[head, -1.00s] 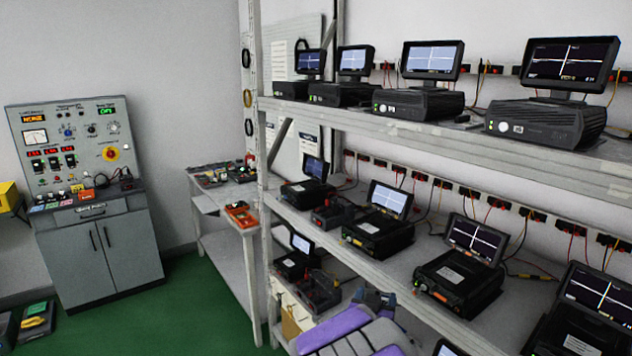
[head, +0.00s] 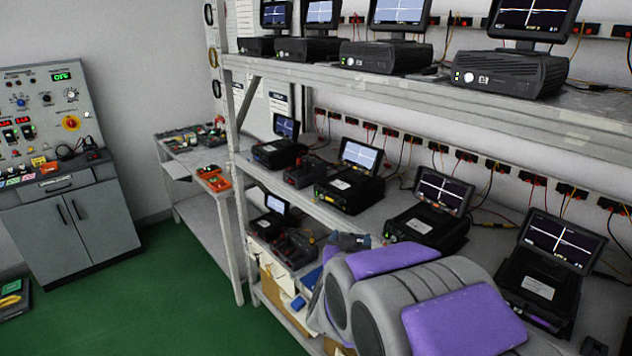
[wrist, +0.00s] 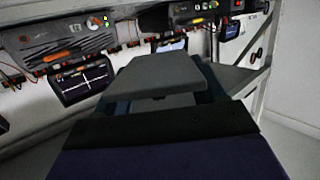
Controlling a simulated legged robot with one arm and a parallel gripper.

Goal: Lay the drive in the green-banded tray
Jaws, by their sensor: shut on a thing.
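In the wrist view a flat grey slab, which looks like the drive (wrist: 165,75), sits between the dark blue fingers of my gripper (wrist: 166,95). My gripper is shut on it. The slab lies roughly level, in front of the shelves. In the head view my purple and grey arm fills the lower right, and the drive cannot be made out there. I cannot pick out a green-banded tray for certain. A dark container with green and yellow in it (head: 12,297) stands on the floor at the left edge, cut off by the frame.
A rack with upper (head: 400,85) and lower shelves holds several black units with screens, close to my arm. A bench (head: 200,158) with orange items stands beyond it. A grey control cabinet (head: 75,225) is at left. The green floor (head: 150,290) between is clear.

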